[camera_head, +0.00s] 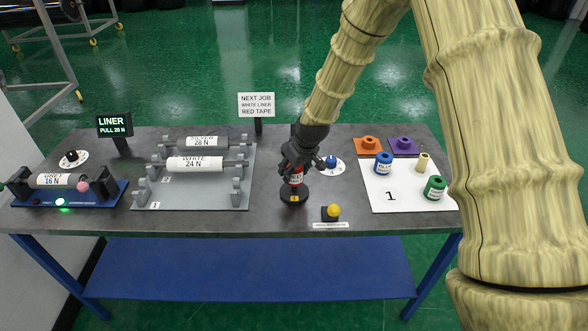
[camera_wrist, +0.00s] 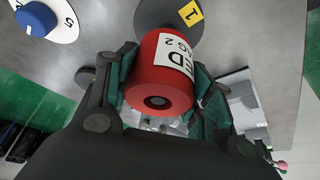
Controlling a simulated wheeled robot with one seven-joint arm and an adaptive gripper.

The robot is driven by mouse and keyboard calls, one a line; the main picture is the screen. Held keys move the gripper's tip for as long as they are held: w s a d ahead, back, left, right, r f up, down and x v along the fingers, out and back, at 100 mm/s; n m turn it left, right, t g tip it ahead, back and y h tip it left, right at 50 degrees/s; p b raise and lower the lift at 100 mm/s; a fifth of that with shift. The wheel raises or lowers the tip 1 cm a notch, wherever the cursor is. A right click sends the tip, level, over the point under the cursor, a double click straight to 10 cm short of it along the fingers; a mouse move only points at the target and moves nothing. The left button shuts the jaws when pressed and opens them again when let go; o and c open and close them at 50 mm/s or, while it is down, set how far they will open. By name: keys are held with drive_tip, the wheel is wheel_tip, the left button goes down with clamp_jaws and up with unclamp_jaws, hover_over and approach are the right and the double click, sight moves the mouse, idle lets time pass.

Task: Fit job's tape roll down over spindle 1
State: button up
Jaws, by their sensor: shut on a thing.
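The red tape roll (camera_head: 296,177) is upright in my gripper (camera_head: 297,165), directly above the round black base of spindle 1 (camera_head: 294,198). In the wrist view the gripper (camera_wrist: 160,95) has its fingers shut on both sides of the red roll (camera_wrist: 160,75). Its near end shows a dark central hole. Beyond it lies the black spindle base (camera_wrist: 160,12) with a yellow tag marked 1. The roll hides the spindle post, and I cannot tell whether the roll touches the base. The job sign (camera_head: 256,105) reads white liner, red tape.
A blue-knobbed dial (camera_head: 331,163) stands close right, and a yellow button (camera_head: 333,211) in front. A white mat (camera_head: 385,200) holds blue, cream and green rolls. A grey rack (camera_head: 205,196) with silver and white liner rolls stands left, beside a blue unwinder (camera_head: 110,190).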

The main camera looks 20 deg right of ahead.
sight(294, 179)
drive_tip(key=shift+f+b, duration=1.05)
drive_tip(key=shift+f, duration=1.15)
drive_tip(key=o, duration=1.2)
drive_tip(key=v, duration=1.2)
drive_tip(key=shift+d, duration=0.1)
